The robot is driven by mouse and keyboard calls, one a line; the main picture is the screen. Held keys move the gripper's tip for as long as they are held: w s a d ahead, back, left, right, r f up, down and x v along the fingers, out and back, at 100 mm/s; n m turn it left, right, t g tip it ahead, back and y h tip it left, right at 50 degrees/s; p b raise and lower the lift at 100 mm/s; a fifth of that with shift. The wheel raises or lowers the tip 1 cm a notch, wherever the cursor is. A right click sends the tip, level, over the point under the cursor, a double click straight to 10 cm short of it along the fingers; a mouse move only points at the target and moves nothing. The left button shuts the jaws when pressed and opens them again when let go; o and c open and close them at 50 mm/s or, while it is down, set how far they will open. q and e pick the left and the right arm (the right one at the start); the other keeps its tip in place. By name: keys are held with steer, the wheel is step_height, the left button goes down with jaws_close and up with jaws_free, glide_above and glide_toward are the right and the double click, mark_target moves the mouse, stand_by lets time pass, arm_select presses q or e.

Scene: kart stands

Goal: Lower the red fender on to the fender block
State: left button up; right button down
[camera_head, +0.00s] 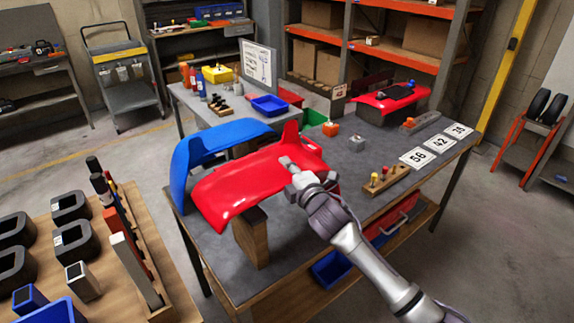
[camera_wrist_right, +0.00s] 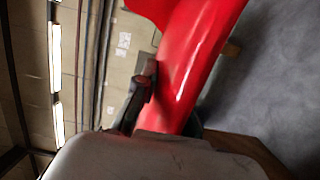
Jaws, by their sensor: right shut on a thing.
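The red fender (camera_head: 240,183) is a glossy curved panel with a raised tab, above the grey table. My right gripper (camera_head: 289,165) is shut on its near right part. In the right wrist view a dark finger (camera_wrist_right: 140,95) presses against the red fender (camera_wrist_right: 190,70). A wooden fender block (camera_head: 251,238) stands under the fender at the table's near left edge. A brown wooden edge (camera_wrist_right: 245,147) also shows under the fender in the wrist view. My left gripper is not in view.
A blue fender (camera_head: 206,146) stands just behind the red one. A wooden peg holder (camera_head: 385,181) and number cards (camera_head: 416,158) lie to the right. A red panel (camera_head: 390,99) stands at the back. A bench with black parts (camera_head: 70,209) is at front left.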

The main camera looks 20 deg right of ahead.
steer(key=shift+f+b, duration=2.05)
steer(key=shift+f, duration=0.9)
steer(key=c, duration=1.2)
jaws_free()
steer(key=shift+f, duration=0.15)
steer(key=shift+f, duration=0.1)
steer(key=shift+s, duration=0.25)
steer(key=s, duration=0.1)
steer(key=s+d+p, duration=0.1)
steer(key=s, duration=0.1)
steer(key=s+d+p, duration=0.1)
steer(key=s, duration=0.1)
steer(key=shift+s, duration=0.1)
